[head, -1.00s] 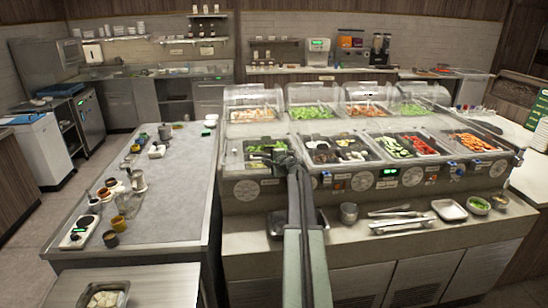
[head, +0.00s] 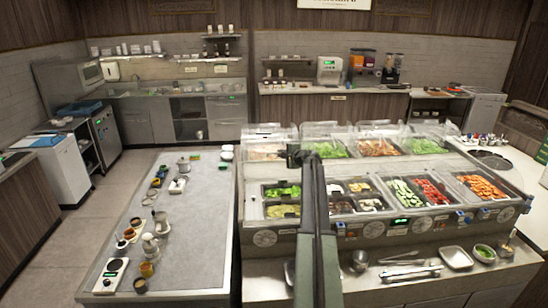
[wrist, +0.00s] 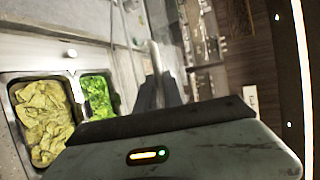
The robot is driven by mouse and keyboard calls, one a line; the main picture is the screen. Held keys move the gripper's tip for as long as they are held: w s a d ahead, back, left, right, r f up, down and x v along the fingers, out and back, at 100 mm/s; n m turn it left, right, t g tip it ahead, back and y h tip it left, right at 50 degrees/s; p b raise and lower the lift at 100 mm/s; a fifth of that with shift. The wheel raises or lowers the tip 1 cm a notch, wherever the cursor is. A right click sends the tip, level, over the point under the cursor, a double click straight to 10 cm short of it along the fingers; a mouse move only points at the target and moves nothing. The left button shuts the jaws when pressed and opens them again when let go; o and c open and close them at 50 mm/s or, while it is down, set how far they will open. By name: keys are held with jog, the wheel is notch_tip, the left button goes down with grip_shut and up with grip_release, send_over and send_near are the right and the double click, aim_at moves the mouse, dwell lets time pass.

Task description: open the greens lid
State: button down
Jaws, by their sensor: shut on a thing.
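The front-left well of the counter shows bright greens (head: 283,190) and a paler yellow-green filling (head: 283,211), uncovered. Both also show at the left of the wrist view, the bright greens (wrist: 97,96) beside the pale filling (wrist: 42,120). My gripper (head: 293,152) is raised behind this well, at the left end of the back row. In the wrist view my gripper (wrist: 158,88) has its dark fingers closed around a pale bar (wrist: 155,58), which appears to be the greens lid's handle. The clear lid is hard to make out; my arm hides part of it.
Clear hoods (head: 377,135) cover the back row of food. Wells of cucumber (head: 404,192), red pieces (head: 434,190) and carrots (head: 482,187) lie right of my arm. Tongs (head: 410,272) and a tray (head: 456,257) rest on the front ledge. A grey table (head: 190,235) stands left.

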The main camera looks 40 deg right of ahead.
aim_at(282, 147)
jog(key=shift+w+d+r+p, duration=0.65)
jog(key=shift+w+d+r, duration=0.35)
jog(key=shift+r, duration=0.1)
jog(key=c, duration=1.7)
grip_release()
jog(key=shift+c, duration=0.2)
jog(key=shift+s, duration=0.1)
jog(key=shift+a, duration=0.15)
jog(key=p+v, duration=0.2)
jog(key=v, duration=0.5)
jog(key=shift+s, duration=0.3)
